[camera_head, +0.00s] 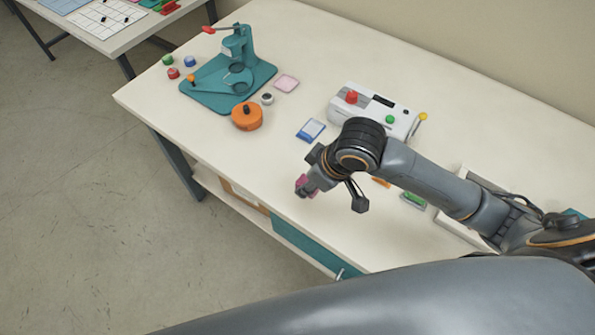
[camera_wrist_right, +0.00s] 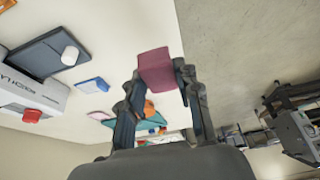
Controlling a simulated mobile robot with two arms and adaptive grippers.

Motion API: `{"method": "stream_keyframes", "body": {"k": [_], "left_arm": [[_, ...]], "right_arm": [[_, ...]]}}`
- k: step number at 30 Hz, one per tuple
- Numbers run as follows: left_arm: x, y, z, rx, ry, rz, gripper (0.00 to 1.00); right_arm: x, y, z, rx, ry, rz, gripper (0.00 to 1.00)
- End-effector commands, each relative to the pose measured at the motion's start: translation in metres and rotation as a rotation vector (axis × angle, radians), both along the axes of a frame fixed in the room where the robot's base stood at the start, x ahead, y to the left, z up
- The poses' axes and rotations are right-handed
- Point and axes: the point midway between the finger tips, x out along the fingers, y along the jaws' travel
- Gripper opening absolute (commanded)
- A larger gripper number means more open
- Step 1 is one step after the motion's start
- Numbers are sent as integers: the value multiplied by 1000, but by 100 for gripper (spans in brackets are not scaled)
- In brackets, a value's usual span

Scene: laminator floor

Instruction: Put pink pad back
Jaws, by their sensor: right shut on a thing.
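A dark pink pad-like block (camera_head: 301,181) is held by my right gripper (camera_head: 309,187) near the front edge of the table, in the head view. In the right wrist view the pink block (camera_wrist_right: 157,69) sits between the two fingertips of my right gripper (camera_wrist_right: 158,78), which is shut on it. It looks raised clear of the table, but its exact height is hard to tell. A separate light pink square (camera_head: 286,83) lies flat on the table beside a teal press (camera_head: 236,72). My left gripper is in neither view.
A white device (camera_head: 377,112) with coloured knobs stands behind my right arm. The front-left tabletop is clear.

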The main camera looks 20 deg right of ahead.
Motion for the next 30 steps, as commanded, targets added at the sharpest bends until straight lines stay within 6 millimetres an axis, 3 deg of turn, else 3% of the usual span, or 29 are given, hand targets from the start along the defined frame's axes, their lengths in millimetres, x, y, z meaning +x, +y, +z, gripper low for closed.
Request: {"method": "stream_keyframes", "body": {"k": [6,13,24,30], "left_arm": [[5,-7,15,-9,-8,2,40],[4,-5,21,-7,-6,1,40],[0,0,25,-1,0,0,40],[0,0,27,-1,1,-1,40]], "right_arm": [[53,-9,-20,0,1,-4,8],[88,-15,-59,1,3,-1,8],[110,-19,-88,1,2,2,8],[109,-19,-114,0,0,1,8]]}}
